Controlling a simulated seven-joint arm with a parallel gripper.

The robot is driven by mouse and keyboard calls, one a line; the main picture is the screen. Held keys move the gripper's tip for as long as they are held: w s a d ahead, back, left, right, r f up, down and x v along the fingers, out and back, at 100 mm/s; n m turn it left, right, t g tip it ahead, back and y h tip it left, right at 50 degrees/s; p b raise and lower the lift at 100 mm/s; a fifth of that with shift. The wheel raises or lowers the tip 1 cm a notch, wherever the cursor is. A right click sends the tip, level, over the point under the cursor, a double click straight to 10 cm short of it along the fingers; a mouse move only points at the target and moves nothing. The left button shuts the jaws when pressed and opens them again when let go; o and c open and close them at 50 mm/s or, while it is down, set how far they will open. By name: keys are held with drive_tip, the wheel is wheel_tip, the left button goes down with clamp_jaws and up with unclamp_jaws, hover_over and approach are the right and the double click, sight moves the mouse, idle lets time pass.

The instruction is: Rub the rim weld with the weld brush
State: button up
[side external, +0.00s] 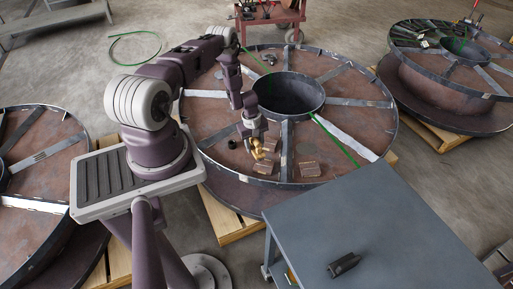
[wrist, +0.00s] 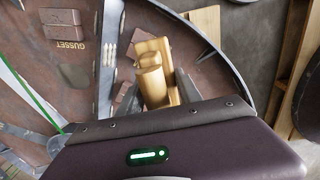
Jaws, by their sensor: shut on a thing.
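My gripper (side external: 257,148) is over the front part of the large steel reel (side external: 225,155), inside its rim (side external: 345,172). It is shut on the weld brush (side external: 265,154), which looks tan and wooden. In the wrist view the brush (wrist: 152,82) is a stepped, tan block between the fingers of my gripper (wrist: 155,95). Its bristles are hidden, and I cannot tell whether it touches the reel. The rim (wrist: 213,45) curves past to its right. I cannot pick out the rim weld clearly.
Brown blocks (wrist: 62,15) lie on the reel near the word GUSSET. A grey table (side external: 370,225) with a black object (side external: 344,265) stands in front. Other reels (side external: 450,75) stand left and right.

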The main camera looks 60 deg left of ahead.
drive_tip(key=shift+r, duration=0.5)
drive_tip(key=shift+f, duration=4.15)
drive_tip(key=shift+w+d, duration=1.1)
drive_tip(key=shift+w, duration=0.25)
drive_tip(key=shift+w+d, duration=1.1)
drive_tip(key=shift+w, duration=0.2)
clamp_jaws()
drive_tip(key=shift+s+a, duration=1.15)
drive_tip(key=shift+s, duration=0.25)
drive_tip(key=shift+s+a, duration=1.15)
drive_tip(key=shift+s, duration=0.2)
wheel_tip(320, 180, up, 3)
drive_tip(key=shift+w+d+f, duration=0.1)
drive_tip(key=shift+r, duration=2.8)
